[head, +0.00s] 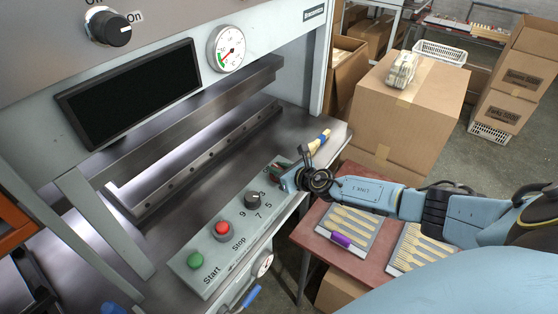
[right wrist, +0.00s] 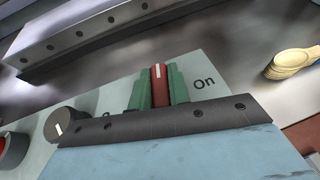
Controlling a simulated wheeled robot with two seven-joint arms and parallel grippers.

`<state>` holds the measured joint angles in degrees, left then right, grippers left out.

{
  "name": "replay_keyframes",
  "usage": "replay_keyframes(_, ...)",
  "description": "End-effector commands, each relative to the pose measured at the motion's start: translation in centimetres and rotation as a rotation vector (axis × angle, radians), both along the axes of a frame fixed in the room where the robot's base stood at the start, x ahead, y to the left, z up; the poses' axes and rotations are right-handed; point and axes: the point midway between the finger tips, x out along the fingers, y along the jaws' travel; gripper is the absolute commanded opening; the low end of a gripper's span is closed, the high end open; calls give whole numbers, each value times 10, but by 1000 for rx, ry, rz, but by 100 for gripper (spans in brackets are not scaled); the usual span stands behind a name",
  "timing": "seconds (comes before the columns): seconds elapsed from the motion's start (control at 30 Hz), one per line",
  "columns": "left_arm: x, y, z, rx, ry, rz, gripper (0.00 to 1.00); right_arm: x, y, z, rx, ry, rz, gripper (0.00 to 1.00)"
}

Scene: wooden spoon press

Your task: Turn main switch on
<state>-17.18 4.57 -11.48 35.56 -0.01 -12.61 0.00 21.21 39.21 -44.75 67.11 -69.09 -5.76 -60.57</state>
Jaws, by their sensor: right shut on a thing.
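The main switch (right wrist: 159,88) is a red knob with a white mark on the control panel (right wrist: 100,102). In the right wrist view its white mark points up the picture, and the word "On" is printed to its right. My right gripper (right wrist: 159,86) is shut on the knob, with one green finger on each side. In the head view my right gripper (head: 281,174) is at the far right end of the panel (head: 190,278), and the knob is mostly hidden by it. My left gripper is not in view.
The panel also holds a black dial (head: 253,200), a red Stop button (head: 222,228) and a green Start button (head: 195,261). Wooden spoons (head: 320,140) lie just beyond my right gripper. A red table (head: 304,236) with trays of wooden pieces is below my right arm.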

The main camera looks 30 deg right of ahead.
Motion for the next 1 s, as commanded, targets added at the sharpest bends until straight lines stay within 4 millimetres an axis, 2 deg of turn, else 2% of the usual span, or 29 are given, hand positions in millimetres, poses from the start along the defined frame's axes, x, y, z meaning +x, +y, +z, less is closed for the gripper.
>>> replay_keyframes(0.03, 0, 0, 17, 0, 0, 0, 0, -1, 2, 6, 5, 4, -38, 0)
replay_keyframes(0.1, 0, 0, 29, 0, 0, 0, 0, -1, 3, 6, 7, 4, -96, 0)
replay_keyframes(0.4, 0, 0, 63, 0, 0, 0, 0, 0, 3, 3, 5, 4, -368, 0)
replay_keyframes(0.67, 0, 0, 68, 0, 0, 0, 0, 1, 3, 0, 3, 1, -614, 0)
replay_keyframes(1.0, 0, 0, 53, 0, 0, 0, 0, 1, 2, -2, 1, 0, -902, 0)
